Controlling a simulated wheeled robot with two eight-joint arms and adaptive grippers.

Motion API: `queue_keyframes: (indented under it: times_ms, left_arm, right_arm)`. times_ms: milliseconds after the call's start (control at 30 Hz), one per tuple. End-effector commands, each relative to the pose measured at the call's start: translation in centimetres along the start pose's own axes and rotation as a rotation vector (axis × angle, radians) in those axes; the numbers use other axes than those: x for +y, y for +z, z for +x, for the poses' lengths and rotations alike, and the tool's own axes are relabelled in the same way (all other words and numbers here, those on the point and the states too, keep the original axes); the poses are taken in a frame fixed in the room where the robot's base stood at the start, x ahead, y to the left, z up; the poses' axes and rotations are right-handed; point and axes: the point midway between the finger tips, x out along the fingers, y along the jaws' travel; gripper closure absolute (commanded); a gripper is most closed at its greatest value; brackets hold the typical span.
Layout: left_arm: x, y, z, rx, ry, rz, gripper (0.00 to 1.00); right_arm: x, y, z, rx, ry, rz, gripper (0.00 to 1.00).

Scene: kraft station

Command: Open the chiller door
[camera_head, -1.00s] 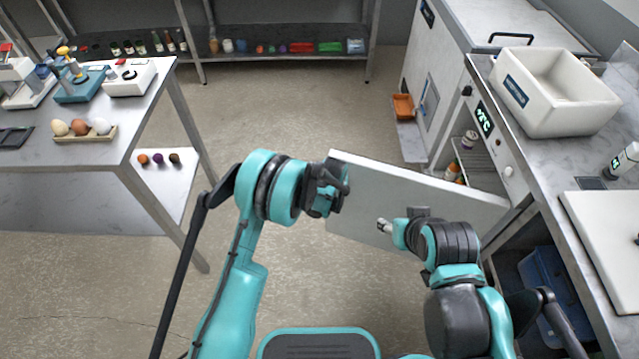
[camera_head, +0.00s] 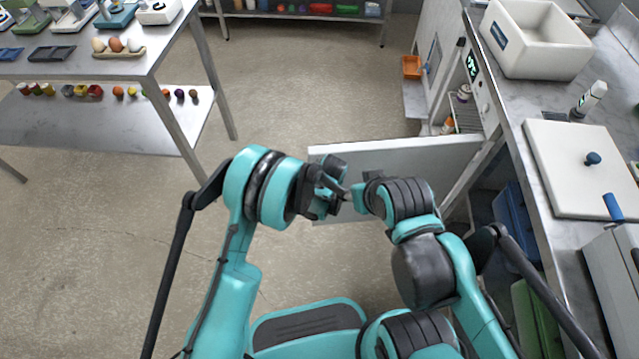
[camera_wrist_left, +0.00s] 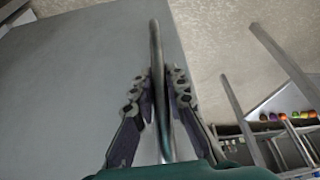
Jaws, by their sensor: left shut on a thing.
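The chiller door (camera_head: 420,155) is a pale grey panel standing open, out from the front of the counter unit on the right. Inside the chiller, a wire shelf (camera_head: 467,118) and some bottles (camera_head: 448,125) show past the door. My left gripper (camera_head: 333,185) is at the door's free edge. In the left wrist view, its fingers (camera_wrist_left: 158,85) are closed on the upright bar handle (camera_wrist_left: 156,45), with the door face on the left. My right gripper (camera_head: 355,195) is in front of the door, close beside the left one; its fingers are too hidden to judge.
The worktop on the right carries a white bin (camera_head: 535,45), a white board (camera_head: 580,165) and a small bottle (camera_head: 590,98). A metal table (camera_head: 110,65) with eggs stands at the left. An orange tray (camera_head: 412,67) is beyond the door. The floor between is clear.

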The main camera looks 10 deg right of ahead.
Motion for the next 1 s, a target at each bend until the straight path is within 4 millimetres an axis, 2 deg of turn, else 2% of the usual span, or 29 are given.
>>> queue_keyframes:
  times_ms: [433, 467, 500, 533, 833, 1000]
  left_arm:
    - [0.1, 0.1, -0.1, 0.000, -0.001, 0.003, 1.00]
    - [0.1, 0.1, -0.1, 0.000, 0.000, 0.003, 0.82]
    - [0.1, 0.1, -0.1, 0.000, 0.000, 0.003, 0.71]
    - [0.1, 0.1, -0.1, 0.000, 0.000, 0.003, 0.66]
    - [0.1, 0.1, -0.1, 0.000, 0.001, 0.003, 0.66]
    - [0.1, -0.6, -1.8, 0.000, 0.001, 0.003, 0.66]
  right_arm:
    - [0.0, 0.0, 0.0, 0.000, 0.000, 0.000, 0.50]
    - [0.0, 0.0, 0.0, 0.000, 0.000, 0.000, 0.50]
    - [0.0, 0.0, 0.0, 0.000, 0.000, 0.000, 0.50]
    - [0.0, 0.0, 0.0, 0.000, 0.000, 0.000, 0.50]
    - [0.0, 0.0, 0.0, 0.000, 0.000, 0.000, 0.50]
    - [0.0, 0.0, 0.0, 0.000, 0.000, 0.000, 0.50]
